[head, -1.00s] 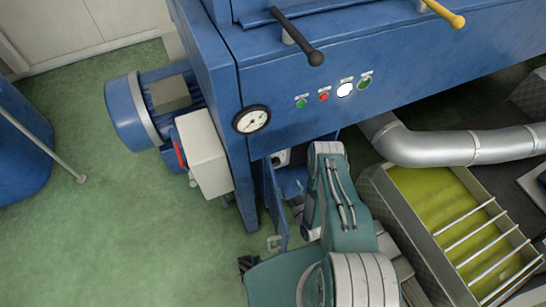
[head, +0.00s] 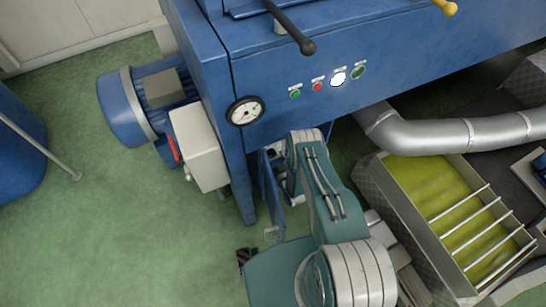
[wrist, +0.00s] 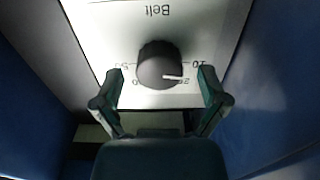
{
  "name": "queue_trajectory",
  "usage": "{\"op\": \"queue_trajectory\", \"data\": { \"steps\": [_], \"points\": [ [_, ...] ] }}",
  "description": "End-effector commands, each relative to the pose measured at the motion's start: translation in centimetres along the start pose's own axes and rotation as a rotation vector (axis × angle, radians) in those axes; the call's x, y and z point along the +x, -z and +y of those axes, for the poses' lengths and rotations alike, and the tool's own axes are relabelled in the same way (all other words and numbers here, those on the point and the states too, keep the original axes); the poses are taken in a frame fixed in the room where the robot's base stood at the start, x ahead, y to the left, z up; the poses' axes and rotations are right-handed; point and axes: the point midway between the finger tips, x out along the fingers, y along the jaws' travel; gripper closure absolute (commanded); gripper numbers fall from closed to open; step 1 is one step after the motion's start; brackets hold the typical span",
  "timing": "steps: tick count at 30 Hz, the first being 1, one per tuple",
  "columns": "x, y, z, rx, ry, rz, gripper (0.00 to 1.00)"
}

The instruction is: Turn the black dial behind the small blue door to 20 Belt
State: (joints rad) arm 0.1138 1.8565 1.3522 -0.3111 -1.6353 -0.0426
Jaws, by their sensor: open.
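The black dial (wrist: 158,62) shows in the wrist view on a pale panel (wrist: 105,20) with the word "Belt" upside down above it. Its white pointer line points right in the picture, close to small printed numbers; a 10 seems to stand at the right, but the others are hard to read. My gripper (wrist: 161,75) is open, with one finger on each side of the dial's lower half; I cannot tell whether they touch it. In the head view the small blue door (head: 270,196) stands open beside my arm, and my arm hides the dial.
The blue machine (head: 215,90) carries a gauge (head: 245,111) and several buttons above the opening. A white box (head: 199,147) and blue motor (head: 122,108) are at left. A silver pipe (head: 440,137) and metal tray (head: 408,215) stand right. Blue walls flank the gripper closely.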

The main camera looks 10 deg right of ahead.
Motion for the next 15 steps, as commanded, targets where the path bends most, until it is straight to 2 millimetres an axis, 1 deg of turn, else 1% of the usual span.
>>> {"op": "queue_trajectory", "data": {
  "steps": [2,5,6,7,8,15],
  "points": [
    [-0.02,0.0,0.01,0.0,0.0,0.0,0.07],
    [-0.03,0.0,0.01,0.0,0.0,0.0,0.47],
    [-0.03,0.0,0.01,0.0,0.0,0.0,0.65],
    [-0.03,0.0,0.01,0.0,0.0,0.0,0.78],
    [-0.03,0.0,0.01,0.0,0.0,0.0,0.89],
    [0.02,0.03,0.02,0.013,0.0,0.0,0.89]
  ]
}}
